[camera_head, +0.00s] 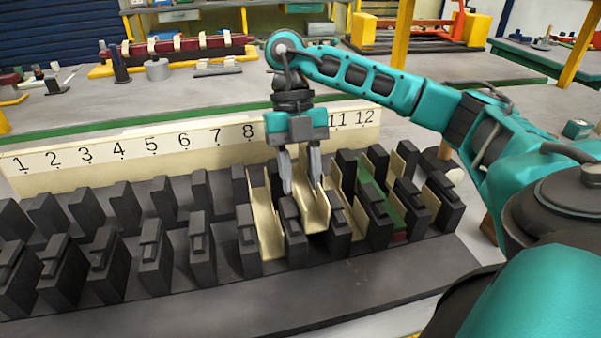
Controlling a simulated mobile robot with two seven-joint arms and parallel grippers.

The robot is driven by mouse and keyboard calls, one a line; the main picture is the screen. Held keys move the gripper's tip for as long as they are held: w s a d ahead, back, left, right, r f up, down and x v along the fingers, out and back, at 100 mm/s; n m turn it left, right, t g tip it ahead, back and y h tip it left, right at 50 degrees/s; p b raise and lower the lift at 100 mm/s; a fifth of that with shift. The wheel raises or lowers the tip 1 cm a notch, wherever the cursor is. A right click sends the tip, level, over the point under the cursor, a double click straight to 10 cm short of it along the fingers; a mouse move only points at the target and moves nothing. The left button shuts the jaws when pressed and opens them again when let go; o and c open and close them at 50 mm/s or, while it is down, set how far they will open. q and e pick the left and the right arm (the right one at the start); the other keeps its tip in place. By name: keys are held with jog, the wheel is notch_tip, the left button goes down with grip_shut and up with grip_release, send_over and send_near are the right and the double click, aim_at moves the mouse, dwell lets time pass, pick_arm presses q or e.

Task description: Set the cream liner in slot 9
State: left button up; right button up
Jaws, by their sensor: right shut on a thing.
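My right gripper (302,187) points down over the block from behind, its two fingers shut on a cream liner (313,212). This liner is a folded channel and sits between two dark teeth, at or just above a slot; I cannot tell whether it touches the bottom. Another cream liner (266,225) stands in the slot just to its left. The dark slotted block (240,305) has rows of upright teeth. The cream number strip (100,152) behind it reads 1 to 8, then 11 and 12; the gripper hides the numbers between. My left gripper is not in view.
Right of the held liner are more cream liners (407,160) and a green piece (372,188) among the teeth. The slots at the left look empty. A long dark red part (180,45) and small items lie on the bench behind. My right arm crosses the right side.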

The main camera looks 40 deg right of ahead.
pick_arm(q)
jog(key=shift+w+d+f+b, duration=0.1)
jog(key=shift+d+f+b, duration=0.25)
jog(key=shift+b, duration=0.25)
pick_arm(e)
jog(key=shift+f, duration=0.7)
pick_arm(q)
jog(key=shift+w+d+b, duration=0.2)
jog(key=shift+b, duration=0.15)
pick_arm(e)
jog(key=shift+f, duration=0.35)
jog(key=o, duration=0.9)
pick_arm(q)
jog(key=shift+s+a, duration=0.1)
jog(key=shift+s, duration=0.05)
pick_arm(e)
jog(key=shift+r, duration=0.1)
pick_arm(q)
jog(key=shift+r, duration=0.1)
pick_arm(e)
jog(key=shift+r, duration=0.1)
pick_arm(q)
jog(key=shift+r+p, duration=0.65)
jog(key=shift+p, duration=0.2)
pick_arm(e)
jog(key=shift+r, duration=0.6)
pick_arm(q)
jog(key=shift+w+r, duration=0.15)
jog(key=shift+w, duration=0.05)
